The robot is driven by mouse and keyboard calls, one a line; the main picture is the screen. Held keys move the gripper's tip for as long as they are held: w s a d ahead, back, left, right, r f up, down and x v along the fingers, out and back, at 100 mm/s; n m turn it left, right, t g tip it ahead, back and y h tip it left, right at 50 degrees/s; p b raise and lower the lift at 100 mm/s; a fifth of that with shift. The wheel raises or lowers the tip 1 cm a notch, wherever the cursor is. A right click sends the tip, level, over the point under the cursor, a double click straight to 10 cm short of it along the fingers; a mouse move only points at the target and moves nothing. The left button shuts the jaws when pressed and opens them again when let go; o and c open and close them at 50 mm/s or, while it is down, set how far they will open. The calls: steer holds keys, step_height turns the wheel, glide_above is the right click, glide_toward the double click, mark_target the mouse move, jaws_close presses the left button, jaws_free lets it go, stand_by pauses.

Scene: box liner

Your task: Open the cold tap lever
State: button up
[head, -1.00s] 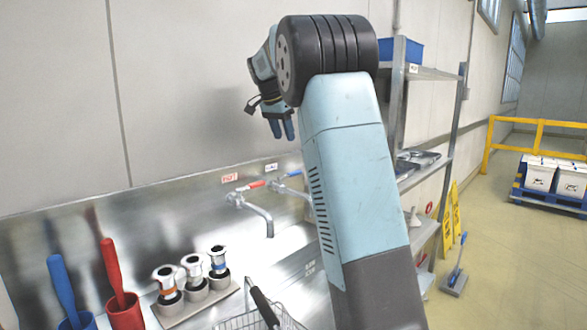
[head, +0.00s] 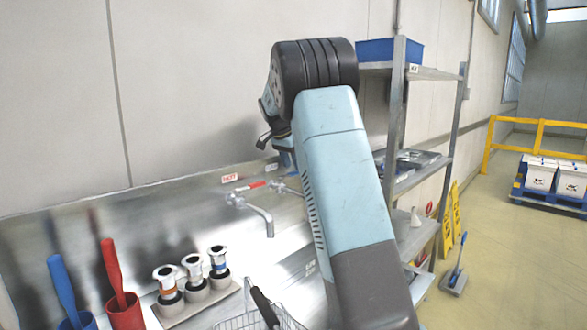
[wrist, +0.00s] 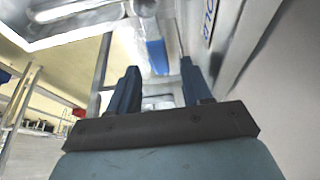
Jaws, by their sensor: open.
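The cold tap's blue lever (wrist: 157,56) shows in the wrist view, just beyond the fingertips and between them. My gripper (wrist: 159,67) is open, with one dark blue finger on each side of the lever's line; I cannot tell whether either touches it. In the head view my arm hides the blue lever and most of the fingers. Part of the cold tap's metal body (head: 279,188) shows left of my arm, below the gripper. The COLD label (wrist: 209,20) is on the wall plate at the upper right of the wrist view.
The hot tap's red lever (head: 251,186) and its spout (head: 264,218) are close on the left. A wire basket (head: 258,318), grey holders with metal fittings (head: 192,270) and a red container (head: 125,312) stand in front. A metal shelf rack (head: 440,150) is right of my arm.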

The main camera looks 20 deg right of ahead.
steer(key=shift+x, duration=1.05)
steer(key=shift+c, duration=0.2)
jaws_close()
